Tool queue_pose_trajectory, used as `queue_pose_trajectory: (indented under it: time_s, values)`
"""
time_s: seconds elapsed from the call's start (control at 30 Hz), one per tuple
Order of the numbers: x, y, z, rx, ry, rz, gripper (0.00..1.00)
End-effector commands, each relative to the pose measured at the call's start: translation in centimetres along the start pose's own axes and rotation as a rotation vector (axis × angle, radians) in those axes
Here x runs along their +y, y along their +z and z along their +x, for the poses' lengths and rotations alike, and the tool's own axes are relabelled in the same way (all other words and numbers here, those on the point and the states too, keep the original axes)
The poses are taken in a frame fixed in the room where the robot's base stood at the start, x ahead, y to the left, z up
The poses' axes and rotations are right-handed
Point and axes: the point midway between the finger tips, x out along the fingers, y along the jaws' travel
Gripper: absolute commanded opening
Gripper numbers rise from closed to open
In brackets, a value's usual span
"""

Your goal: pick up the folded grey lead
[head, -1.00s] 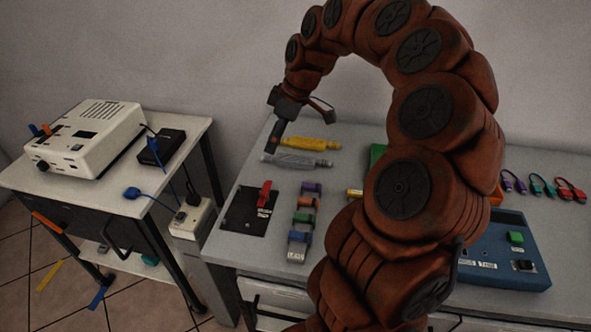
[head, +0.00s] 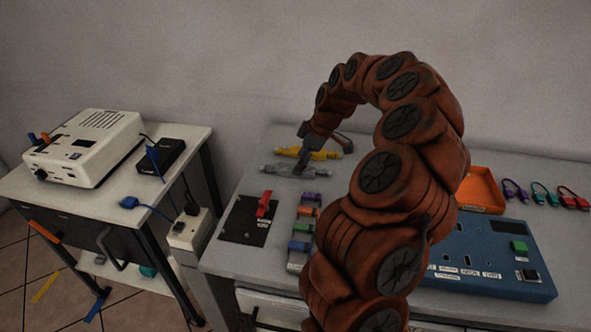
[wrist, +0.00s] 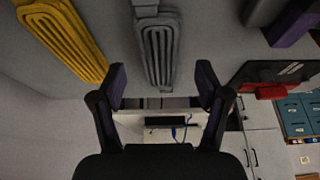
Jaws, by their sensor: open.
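The folded grey lead (head: 283,170) lies on the grey bench top, left of centre in the head view. In the wrist view the grey lead (wrist: 160,52) is just beyond my open fingers and roughly centred between them. My gripper (wrist: 161,88) is open and empty. In the head view my gripper (head: 301,166) points down at the right part of the grey lead, and whether it touches cannot be told. The folded yellow lead (head: 318,153) lies just behind the grey one; it also shows in the wrist view (wrist: 62,38), left of the grey lead.
A black plate with a red switch (head: 263,205) and a row of coloured connectors (head: 303,228) lie nearer the front. An orange tray (head: 480,188), a blue panel (head: 500,255) and looped leads (head: 545,194) are at right. A side table (head: 110,197) stands left.

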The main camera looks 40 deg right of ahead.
Motion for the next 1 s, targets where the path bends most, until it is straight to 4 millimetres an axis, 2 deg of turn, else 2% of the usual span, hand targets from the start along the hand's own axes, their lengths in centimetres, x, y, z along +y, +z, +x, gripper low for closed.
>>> queue_pose_trajectory:
  time_s: [0.17, 0.4, 1.0]
  values:
    - [0.1, 0.0, 1.9, -0.001, 0.002, 0.001, 0.75]
    - [0.1, 0.0, 2.1, -0.001, 0.003, 0.001, 0.74]
    - [0.1, 0.0, 2.1, -0.001, 0.002, 0.001, 0.11]
